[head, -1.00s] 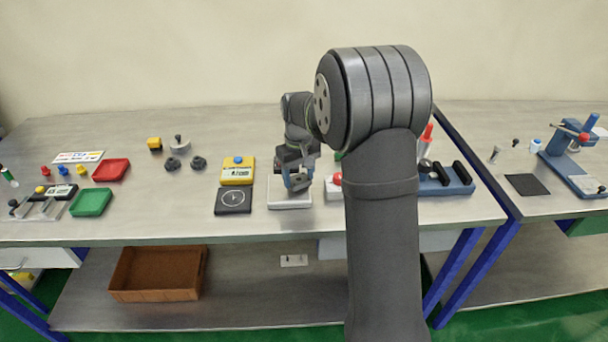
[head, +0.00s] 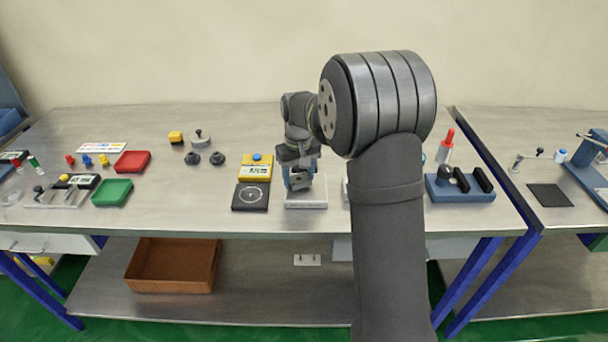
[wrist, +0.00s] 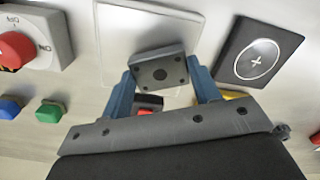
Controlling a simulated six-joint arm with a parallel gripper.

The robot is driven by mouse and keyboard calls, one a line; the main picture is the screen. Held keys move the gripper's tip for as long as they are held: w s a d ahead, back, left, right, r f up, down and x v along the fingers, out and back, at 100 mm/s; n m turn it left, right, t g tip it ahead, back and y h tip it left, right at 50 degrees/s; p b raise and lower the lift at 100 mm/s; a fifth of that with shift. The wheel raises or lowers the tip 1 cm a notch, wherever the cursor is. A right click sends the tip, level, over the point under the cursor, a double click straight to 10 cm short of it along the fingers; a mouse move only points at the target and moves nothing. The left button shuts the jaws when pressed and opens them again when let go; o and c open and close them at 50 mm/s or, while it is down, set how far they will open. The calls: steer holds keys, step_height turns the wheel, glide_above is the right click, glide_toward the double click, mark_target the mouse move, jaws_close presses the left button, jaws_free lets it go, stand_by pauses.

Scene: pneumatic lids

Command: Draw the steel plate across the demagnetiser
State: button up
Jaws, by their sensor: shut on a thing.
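The steel plate (wrist: 172,79) is a small dark square with several holes, seen in the wrist view. My gripper (wrist: 160,68) is shut on it, one blue finger on each side. In the head view my gripper (head: 300,184) is over the left part of a flat white block (head: 312,200). The block shows behind the plate in the wrist view (wrist: 125,28). I cannot tell if the plate touches it. A black pad with a white circle (head: 250,197) lies just left of the block. No readable label shows which of these is the demagnetiser.
A yellow meter (head: 256,172) stands behind the black pad. A switch box with a red knob (wrist: 14,50) is beside the white block, mostly hidden by my arm in the head view. A blue holder (head: 460,190) stands to the right. Red (head: 131,161) and green (head: 112,192) trays lie left.

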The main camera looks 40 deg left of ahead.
steer(key=shift+s+a, duration=2.05)
steer(key=shift+a, duration=0.05)
steer(key=shift+s+a+r, duration=0.25)
steer(key=shift+r, duration=0.3)
steer(key=shift+s+a+r, duration=0.25)
steer(key=shift+r, duration=2.2)
